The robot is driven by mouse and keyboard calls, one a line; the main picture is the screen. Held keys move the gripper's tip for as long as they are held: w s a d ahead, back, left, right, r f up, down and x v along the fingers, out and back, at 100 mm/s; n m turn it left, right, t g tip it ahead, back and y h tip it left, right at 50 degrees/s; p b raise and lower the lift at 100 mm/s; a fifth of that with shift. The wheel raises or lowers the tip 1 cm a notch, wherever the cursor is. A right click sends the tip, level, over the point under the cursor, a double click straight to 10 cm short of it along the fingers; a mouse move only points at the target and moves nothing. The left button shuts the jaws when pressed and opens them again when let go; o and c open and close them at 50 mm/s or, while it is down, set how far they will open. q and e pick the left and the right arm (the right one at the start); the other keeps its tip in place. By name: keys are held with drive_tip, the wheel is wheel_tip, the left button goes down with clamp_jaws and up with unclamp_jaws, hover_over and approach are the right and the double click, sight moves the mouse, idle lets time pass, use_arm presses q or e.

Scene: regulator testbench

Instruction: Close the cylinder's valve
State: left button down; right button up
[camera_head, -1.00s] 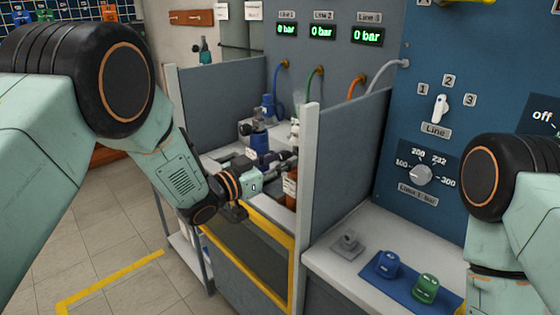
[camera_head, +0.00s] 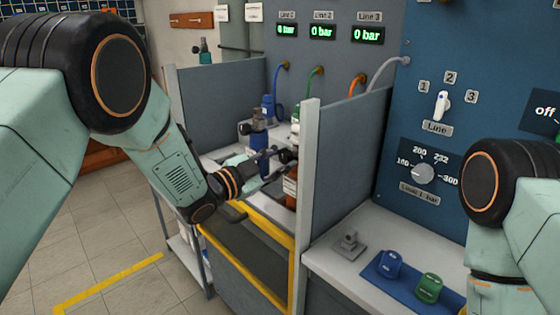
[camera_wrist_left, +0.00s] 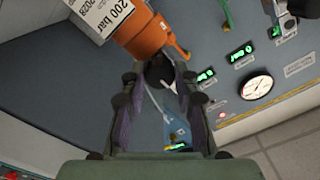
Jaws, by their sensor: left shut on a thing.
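An orange cylinder (camera_head: 290,186) with a white label stands in the bench bay, partly hidden behind the divider. In the left wrist view the cylinder (camera_wrist_left: 144,32) shows a "200 bar" label, with a black valve knob (camera_wrist_left: 158,70) at its end. My left gripper (camera_head: 280,157) reaches into the bay at the cylinder's top. In its wrist view the left gripper's fingers (camera_wrist_left: 158,88) are on both sides of the black knob, shut on it. The exact finger contact is partly hidden. My right gripper is out of view.
A blue cylinder (camera_head: 258,142) stands left of the gripper, close to it. A grey divider (camera_head: 309,205) borders the bay on the right. Hoses hang from the back panel below the line displays (camera_head: 322,32). Blue (camera_head: 388,264) and green (camera_head: 428,287) caps lie on the right bench.

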use_arm(q)
drive_tip(key=shift+f, duration=0.15)
drive_tip(key=c, duration=1)
unclamp_jaws()
drive_tip(key=shift+w, duration=0.1)
drive_tip(key=shift+a, duration=0.1)
drive_tip(key=v, duration=1.2)
